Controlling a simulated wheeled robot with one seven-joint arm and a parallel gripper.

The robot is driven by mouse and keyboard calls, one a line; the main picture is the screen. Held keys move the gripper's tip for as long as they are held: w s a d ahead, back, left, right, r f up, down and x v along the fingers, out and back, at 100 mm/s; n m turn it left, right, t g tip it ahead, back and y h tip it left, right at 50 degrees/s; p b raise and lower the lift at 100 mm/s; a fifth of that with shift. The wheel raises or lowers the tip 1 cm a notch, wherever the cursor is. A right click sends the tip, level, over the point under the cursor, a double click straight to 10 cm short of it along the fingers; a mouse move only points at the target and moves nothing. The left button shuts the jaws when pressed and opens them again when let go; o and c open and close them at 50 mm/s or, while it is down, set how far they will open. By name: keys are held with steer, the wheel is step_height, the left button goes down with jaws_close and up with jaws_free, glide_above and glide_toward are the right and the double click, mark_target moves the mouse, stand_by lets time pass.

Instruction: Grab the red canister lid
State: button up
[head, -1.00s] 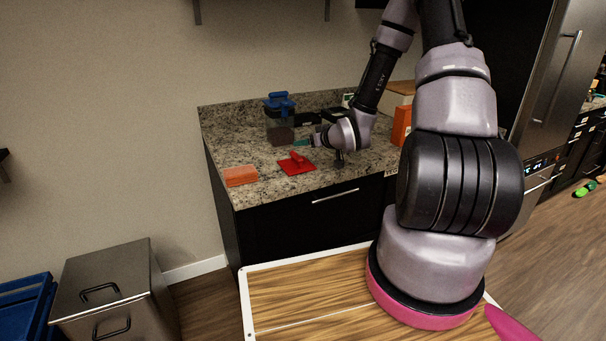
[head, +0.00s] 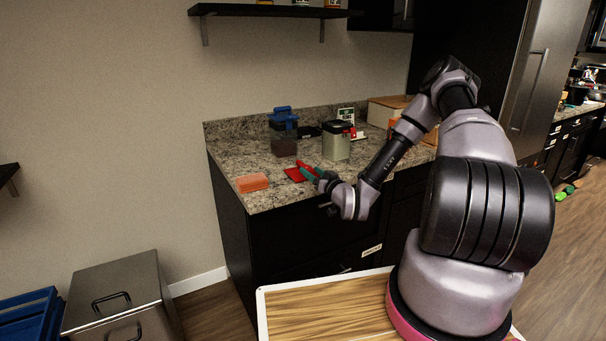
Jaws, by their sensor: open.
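The red canister lid (head: 292,174) lies flat on the granite counter near its front edge, with its raised handle on top. My forearm comes in from the right, in front of the counter.
An orange block (head: 252,182) lies left of the lid. A wooden-topped box (head: 388,110) is at the back right. The counter (head: 235,155) is bare at its left end.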

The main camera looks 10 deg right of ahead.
mark_target(308, 169)
steer(key=x, duration=0.5)
steer(key=shift+w+a+f, duration=0.1)
steer(key=shift+w+f, duration=0.05)
steer(key=shift+w, duration=0.2)
jaws_close()
